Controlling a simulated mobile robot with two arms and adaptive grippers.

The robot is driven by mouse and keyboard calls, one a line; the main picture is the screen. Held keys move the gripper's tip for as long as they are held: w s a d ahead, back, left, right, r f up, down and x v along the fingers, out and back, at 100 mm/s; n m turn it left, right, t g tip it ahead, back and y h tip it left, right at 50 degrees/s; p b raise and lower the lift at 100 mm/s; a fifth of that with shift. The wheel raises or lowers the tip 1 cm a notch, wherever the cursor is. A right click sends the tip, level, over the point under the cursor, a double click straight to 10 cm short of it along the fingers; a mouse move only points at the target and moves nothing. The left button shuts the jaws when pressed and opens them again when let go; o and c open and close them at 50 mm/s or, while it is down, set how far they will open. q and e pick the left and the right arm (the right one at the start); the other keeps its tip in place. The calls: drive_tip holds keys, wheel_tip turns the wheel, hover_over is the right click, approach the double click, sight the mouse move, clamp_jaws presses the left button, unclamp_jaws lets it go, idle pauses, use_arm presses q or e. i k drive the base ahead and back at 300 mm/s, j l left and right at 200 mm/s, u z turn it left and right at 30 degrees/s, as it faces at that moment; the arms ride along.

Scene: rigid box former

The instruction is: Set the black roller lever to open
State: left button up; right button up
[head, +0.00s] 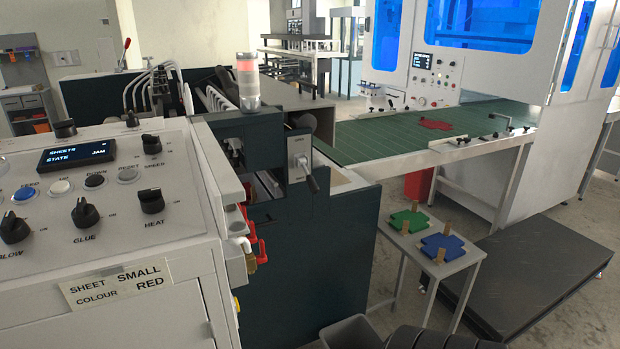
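A lever (309,174) on a pale plate is mounted on the end of the dark machine's rollers, near the middle of the head view. Its handle slants down to the right and its grip looks dark.
The control panel (85,190) at left has knobs, buttons and a display (76,154) reading "SHEETS STATE JAM". Red handles (250,228) hang left of the lever. A small table (448,266) holds green and blue pieces. A dark platform (535,275) lies at right.

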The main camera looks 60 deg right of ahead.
sight(313, 186)
drive_tip(key=z, duration=1.85)
